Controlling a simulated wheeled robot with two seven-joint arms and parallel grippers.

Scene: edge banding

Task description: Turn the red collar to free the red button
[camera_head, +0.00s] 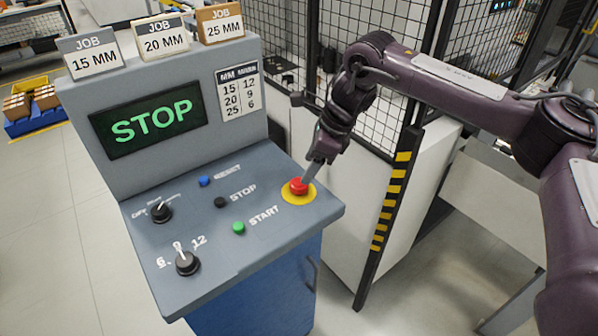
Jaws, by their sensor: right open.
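The red button with its red collar (298,187) sits on a yellow disc (291,198) at the right end of the grey control panel (190,240). My right gripper (308,180) comes down from the upper right, with its fingertips at the button's upper right edge. Its fingers overlap in this view, and I cannot tell whether they touch the button. My left gripper is not in view. The panel's screen (152,118) reads STOP in green letters.
The panel also has a blue RESET button (204,181), a black STOP button (220,202), a green START button (238,228) and two black knobs, one at the front (187,262). Job cards stand on top. A black-and-yellow striped post (391,205) and mesh fence stand to the right.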

